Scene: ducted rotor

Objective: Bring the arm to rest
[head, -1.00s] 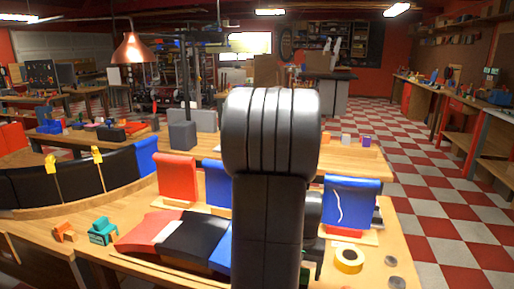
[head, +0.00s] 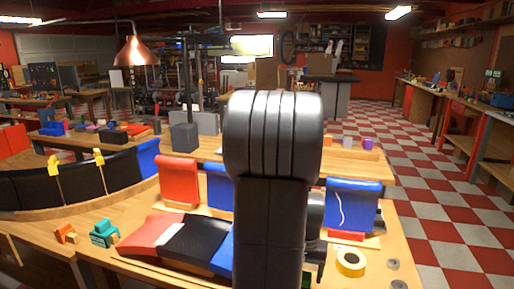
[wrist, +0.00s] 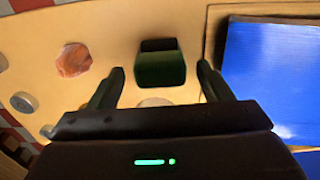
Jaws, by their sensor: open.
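In the head view my arm stands upright in the middle and hides part of the workbench (head: 130,262). In the wrist view my gripper (wrist: 161,73) is open, its two dark fingers spread apart. A dark green block (wrist: 160,68) shows in the gap between the fingertips; I cannot tell how far below them it lies. Nothing appears gripped.
A blue panel (wrist: 272,75) lies right of my gripper. An orange-brown lump (wrist: 73,61) and a grey disc (wrist: 23,102) lie left. In the head view a yellow tape roll (head: 350,262) and an upright blue panel (head: 353,200) stand right of my arm. Checkered floor (head: 440,215) is clear.

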